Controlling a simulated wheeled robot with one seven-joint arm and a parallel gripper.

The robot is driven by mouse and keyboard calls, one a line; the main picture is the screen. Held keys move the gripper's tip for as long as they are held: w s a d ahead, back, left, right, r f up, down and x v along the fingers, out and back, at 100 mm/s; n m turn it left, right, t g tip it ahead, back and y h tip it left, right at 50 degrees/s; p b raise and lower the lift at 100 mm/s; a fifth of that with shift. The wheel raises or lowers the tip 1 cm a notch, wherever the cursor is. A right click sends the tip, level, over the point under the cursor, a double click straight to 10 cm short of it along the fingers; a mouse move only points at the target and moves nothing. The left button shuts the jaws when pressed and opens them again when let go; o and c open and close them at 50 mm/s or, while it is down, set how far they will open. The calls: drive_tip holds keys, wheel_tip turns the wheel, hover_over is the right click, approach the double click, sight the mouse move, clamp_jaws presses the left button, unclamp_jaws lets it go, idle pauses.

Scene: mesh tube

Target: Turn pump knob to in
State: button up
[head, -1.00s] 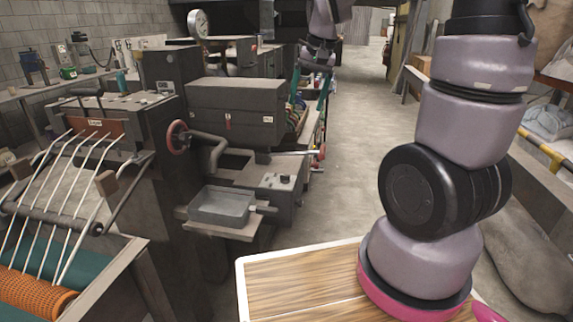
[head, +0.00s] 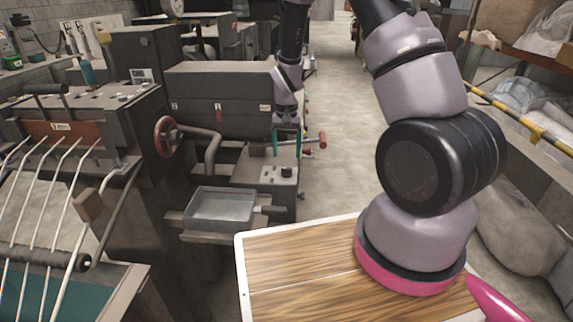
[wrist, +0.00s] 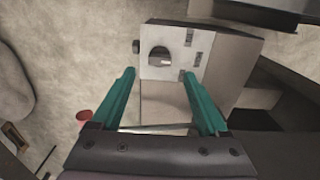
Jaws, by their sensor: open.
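The pump knob (wrist: 159,56) is a dark round knob with a lighter pointer, on a pale panel with small dark labels in the wrist view. In the head view the knob (head: 287,171) sits on top of a grey box at the machine's right end. The labels are too small to read. My gripper (wrist: 157,72) has two teal fingers, spread wide and empty. In the wrist view the knob lies between and beyond the fingertips, apart from them. In the head view my gripper (head: 287,148) points down above the box, just behind the knob.
A red-handled lever (head: 318,140) sticks out at the right of the box. A metal tray (head: 221,208) stands in front and a red handwheel (head: 166,137) is to the left. A long dark housing (head: 220,85) rises beside my gripper. The aisle floor (head: 335,110) on the right is clear.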

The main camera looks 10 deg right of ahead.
sight(287, 168)
wheel_tip(287, 168, down, 6)
drive_tip(key=shift+r, duration=0.1)
clamp_jaws()
